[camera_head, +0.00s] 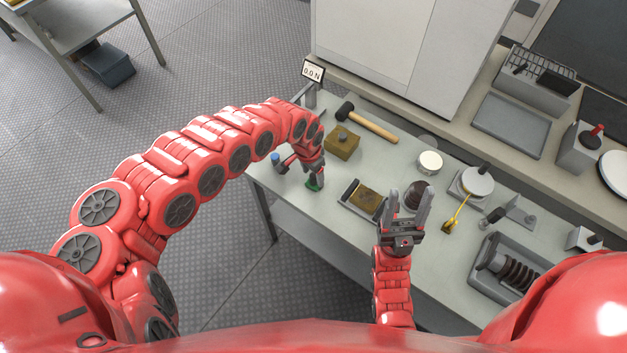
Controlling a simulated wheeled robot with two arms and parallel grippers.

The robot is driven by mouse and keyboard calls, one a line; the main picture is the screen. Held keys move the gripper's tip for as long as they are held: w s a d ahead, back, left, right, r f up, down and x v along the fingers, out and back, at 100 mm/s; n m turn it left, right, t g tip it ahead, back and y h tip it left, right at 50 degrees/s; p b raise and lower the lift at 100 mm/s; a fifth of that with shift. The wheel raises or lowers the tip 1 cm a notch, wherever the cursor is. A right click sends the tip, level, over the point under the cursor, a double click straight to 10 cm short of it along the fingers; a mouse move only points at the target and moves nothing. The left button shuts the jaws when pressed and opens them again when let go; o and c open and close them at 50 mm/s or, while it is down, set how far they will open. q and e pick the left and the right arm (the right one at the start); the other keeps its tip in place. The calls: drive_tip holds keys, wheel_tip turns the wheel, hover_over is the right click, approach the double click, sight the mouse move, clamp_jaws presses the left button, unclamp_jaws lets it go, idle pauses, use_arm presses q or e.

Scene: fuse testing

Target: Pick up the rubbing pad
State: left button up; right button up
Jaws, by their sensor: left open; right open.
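My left gripper (300,174) is open and low over the left end of the workbench, pointing down. A small green piece (314,185) shows at the tip of its right finger, and a small blue-topped piece (276,158) shows by its left side; I cannot tell if either is touched. A brown-yellow block with a grey knob (342,142) sits just behind and right of it. A dark-framed tray with a brown-yellow surface (367,197) lies to the right. I cannot tell for sure which of these is the rubbing pad. My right gripper (408,212) is open and empty, fingers upward.
A mallet (368,122) lies at the back of the workbench (300,210). A white round piece (429,162), a dark dome (418,194), a yellow-handled tool (457,215) and a spring device (508,267) stand to the right. A force display (312,71) stands at the back left corner.

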use_arm(q)
drive_tip(key=shift+w+d+f, duration=0.1)
drive_tip(key=shift+f, duration=0.95)
clamp_jaws()
